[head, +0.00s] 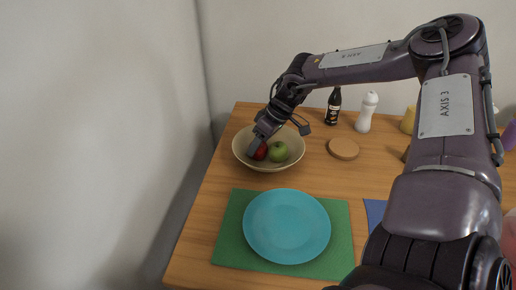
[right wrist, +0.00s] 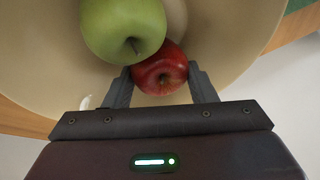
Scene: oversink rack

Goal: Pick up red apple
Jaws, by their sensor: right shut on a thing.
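The red apple (head: 261,151) lies in a beige bowl (head: 295,160) on the wooden table, partly hidden by my right gripper (head: 257,148) in the head view. In the right wrist view the red apple (right wrist: 161,70) sits between the two fingers of my right gripper (right wrist: 160,85), which is shut on it. A green apple (head: 278,151) lies right beside it in the bowl; it also shows in the right wrist view (right wrist: 125,25), touching or nearly touching the red one. My left gripper is not in view.
A turquoise plate (head: 287,226) lies on a green mat (head: 232,235) in front of the bowl. A cork coaster (head: 343,148), a dark bottle (head: 333,107) and a white shaker (head: 366,112) stand to the bowl's right. A wall is at the left.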

